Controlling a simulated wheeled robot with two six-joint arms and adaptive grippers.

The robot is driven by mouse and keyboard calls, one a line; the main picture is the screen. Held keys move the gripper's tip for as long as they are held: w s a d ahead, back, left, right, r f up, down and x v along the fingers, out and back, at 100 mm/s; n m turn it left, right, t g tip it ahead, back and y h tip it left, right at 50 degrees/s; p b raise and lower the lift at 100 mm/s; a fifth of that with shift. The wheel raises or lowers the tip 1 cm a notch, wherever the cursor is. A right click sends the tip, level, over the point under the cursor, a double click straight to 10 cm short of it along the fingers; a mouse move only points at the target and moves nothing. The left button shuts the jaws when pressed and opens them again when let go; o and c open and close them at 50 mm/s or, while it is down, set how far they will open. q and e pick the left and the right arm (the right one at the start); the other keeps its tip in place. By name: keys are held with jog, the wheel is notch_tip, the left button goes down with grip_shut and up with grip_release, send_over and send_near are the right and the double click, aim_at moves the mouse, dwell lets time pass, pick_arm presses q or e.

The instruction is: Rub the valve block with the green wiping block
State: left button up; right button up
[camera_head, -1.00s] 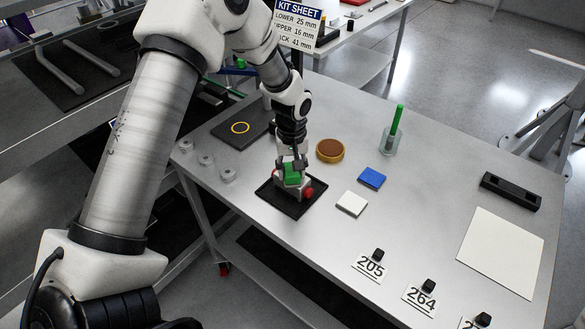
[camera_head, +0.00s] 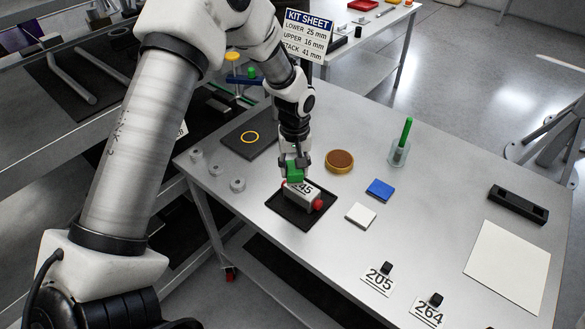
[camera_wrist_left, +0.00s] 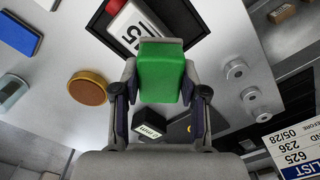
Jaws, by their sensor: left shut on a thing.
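The green wiping block (camera_head: 294,173) is held between the fingers of my left gripper (camera_head: 295,163). It also fills the middle of the left wrist view (camera_wrist_left: 161,72). The valve block (camera_head: 304,193) is a white block with a red knob on its right end and a printed number ending in 45. It lies on a black tray (camera_head: 287,209) and also shows in the left wrist view (camera_wrist_left: 131,26). The green block is at the far left end of the valve block and partly covers it; I cannot tell if they touch. My right gripper is not in view.
A round brown-topped tin (camera_head: 339,161), a blue pad (camera_head: 380,189) and a white pad (camera_head: 360,215) lie right of the tray. A clear cup (camera_head: 399,154) holds a green stick. Several small metal fittings (camera_head: 215,169) stand left. A dark mat (camera_head: 240,142) carries a yellow ring.

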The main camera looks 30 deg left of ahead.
pick_arm(q)
notch_tip(320, 180, up, 3)
jog(key=shift+a+r+p, duration=0.15)
jog(key=shift+r+p, duration=0.05)
jog(key=shift+p, duration=1.05)
jog(key=shift+r+p, duration=0.4)
jog(key=shift+r, duration=0.2)
jog(key=shift+f, duration=0.1)
